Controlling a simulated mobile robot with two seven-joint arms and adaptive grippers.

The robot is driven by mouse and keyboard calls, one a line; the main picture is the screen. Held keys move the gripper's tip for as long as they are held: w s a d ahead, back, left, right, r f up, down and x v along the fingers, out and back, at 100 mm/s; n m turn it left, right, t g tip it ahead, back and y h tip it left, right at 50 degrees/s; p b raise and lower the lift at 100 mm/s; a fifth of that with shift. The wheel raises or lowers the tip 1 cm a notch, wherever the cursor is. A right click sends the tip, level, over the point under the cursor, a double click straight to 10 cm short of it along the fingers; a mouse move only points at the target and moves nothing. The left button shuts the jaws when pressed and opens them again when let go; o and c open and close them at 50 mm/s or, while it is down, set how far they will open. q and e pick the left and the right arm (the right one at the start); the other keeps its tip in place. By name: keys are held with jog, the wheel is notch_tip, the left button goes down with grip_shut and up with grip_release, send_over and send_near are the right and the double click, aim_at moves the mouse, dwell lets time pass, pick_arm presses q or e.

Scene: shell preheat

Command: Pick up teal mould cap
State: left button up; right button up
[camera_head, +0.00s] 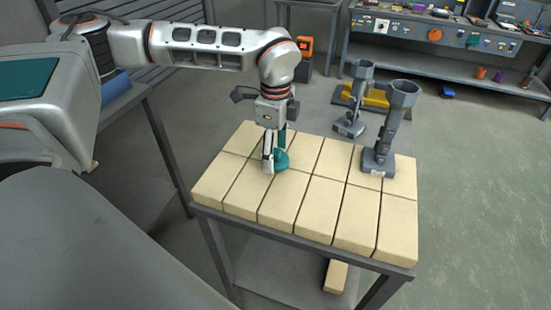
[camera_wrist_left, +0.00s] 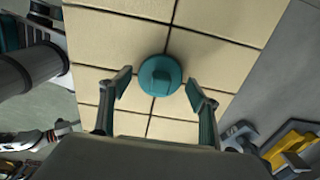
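The teal mould cap (camera_head: 282,161) is a round disc with a raised block on top. It rests on the cream brick-topped table (camera_head: 335,222). In the left wrist view the cap (camera_wrist_left: 160,75) lies centred between the spread fingertips, a little beyond them, with a gap on both sides. My left gripper (camera_head: 274,158) points down at the cap and partly covers it in the head view. In the left wrist view the left gripper (camera_wrist_left: 159,88) is open and empty. How high its tips are above the bricks is hard to tell. My right gripper is not seen.
A grey stand with a cup-shaped top (camera_head: 380,140) stands on the table right of the cap. A similar grey stand (camera_head: 352,105) is behind the table, near a yellow part (camera_head: 376,98). A workbench with tools (camera_head: 440,40) is at the back. Bricks around the cap are clear.

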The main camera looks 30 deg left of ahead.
pick_arm(q)
jog(key=c, duration=0.7)
jog(key=shift+o, duration=0.2)
jog(key=shift+r, duration=0.15)
